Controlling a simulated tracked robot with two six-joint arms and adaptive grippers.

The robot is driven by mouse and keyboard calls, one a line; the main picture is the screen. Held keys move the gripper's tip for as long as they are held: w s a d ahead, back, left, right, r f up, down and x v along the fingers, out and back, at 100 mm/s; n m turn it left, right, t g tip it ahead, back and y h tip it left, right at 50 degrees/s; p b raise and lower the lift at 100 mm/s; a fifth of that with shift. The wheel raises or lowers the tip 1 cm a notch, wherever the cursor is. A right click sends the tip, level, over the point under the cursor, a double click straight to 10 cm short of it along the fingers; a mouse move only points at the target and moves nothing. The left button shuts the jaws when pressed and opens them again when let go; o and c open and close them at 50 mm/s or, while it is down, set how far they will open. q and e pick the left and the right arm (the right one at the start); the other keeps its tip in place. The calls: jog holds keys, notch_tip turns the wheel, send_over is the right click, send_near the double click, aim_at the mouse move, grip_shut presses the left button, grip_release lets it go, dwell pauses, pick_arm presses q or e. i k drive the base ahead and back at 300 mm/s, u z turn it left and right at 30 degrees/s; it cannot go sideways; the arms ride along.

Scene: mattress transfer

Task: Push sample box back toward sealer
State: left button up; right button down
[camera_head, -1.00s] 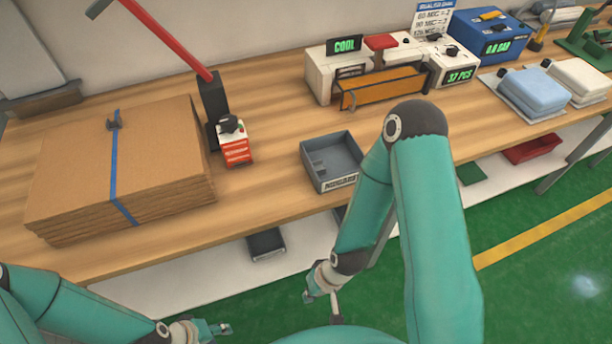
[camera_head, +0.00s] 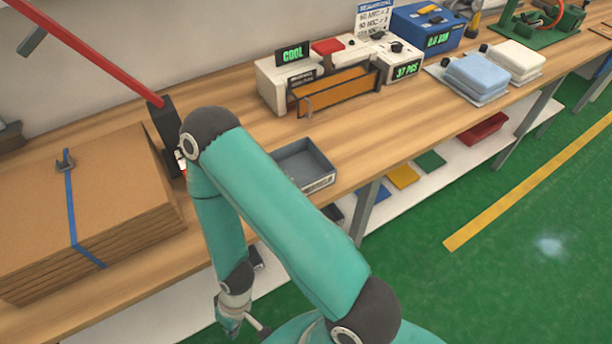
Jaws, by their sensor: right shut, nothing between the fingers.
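A grey open box (camera_head: 319,183) with a white label on its front sits near the front edge of the wooden bench, partly hidden by my right arm; I take it for the sample box. The white sealer (camera_head: 272,86), with a green "COOL" display and a long orange-brown front bar, stands behind it. A gap of bare bench separates them. My right gripper (camera_head: 230,328) is shut and empty, low in front of the bench, well left of and below the box. My left gripper is out of view.
A strapped cardboard stack (camera_head: 110,210) fills the bench's left end, beside a dark post with a red lever (camera_head: 90,55). Bench between box and cloths is clear.

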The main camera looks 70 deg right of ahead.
aim_at(311, 170)
jog(key=z, duration=0.15)
jog(key=k, duration=1.45)
jog(key=z, duration=0.45)
jog(key=i, duration=1)
jog(key=z, duration=0.1)
